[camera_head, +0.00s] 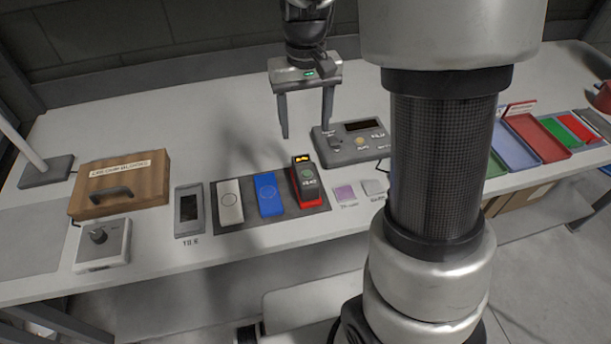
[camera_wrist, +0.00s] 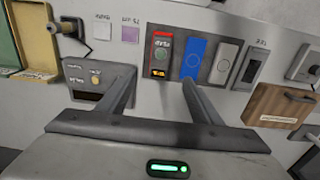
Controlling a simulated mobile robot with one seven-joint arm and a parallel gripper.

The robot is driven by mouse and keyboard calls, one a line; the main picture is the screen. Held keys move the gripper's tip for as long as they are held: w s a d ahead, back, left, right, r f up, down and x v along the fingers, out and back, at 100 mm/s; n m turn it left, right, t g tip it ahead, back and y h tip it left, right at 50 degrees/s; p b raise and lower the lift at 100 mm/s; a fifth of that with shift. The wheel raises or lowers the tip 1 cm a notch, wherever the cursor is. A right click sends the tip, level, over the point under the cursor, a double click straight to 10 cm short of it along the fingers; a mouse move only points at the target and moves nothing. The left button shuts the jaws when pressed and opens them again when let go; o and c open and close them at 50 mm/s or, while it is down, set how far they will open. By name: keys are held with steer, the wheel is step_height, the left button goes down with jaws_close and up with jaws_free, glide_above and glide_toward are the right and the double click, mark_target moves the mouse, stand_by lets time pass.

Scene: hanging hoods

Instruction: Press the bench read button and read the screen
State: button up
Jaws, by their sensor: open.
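A grey bench unit (camera_head: 345,153) with a dark display window (camera_head: 364,126) and a small yellowish round button (camera_head: 360,141) sits on the bench right of my gripper. In the wrist view the unit (camera_wrist: 112,73) is at left, its button (camera_wrist: 96,78) showing and its display (camera_wrist: 88,96) dark. My gripper (camera_head: 306,133) is open and empty, fingers pointing down above the bench, left of the button. In the wrist view the fingertips (camera_wrist: 159,79) are wide apart.
White (camera_head: 230,203) and blue (camera_head: 268,195) blocks share a dark mat with the cradle. A wooden box (camera_head: 121,181) and a knob box (camera_head: 102,245) are at left. Coloured trays (camera_head: 535,136) stand at right. The bench behind the mat is clear.

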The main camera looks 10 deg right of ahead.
jaws_close()
stand_by(1.6)
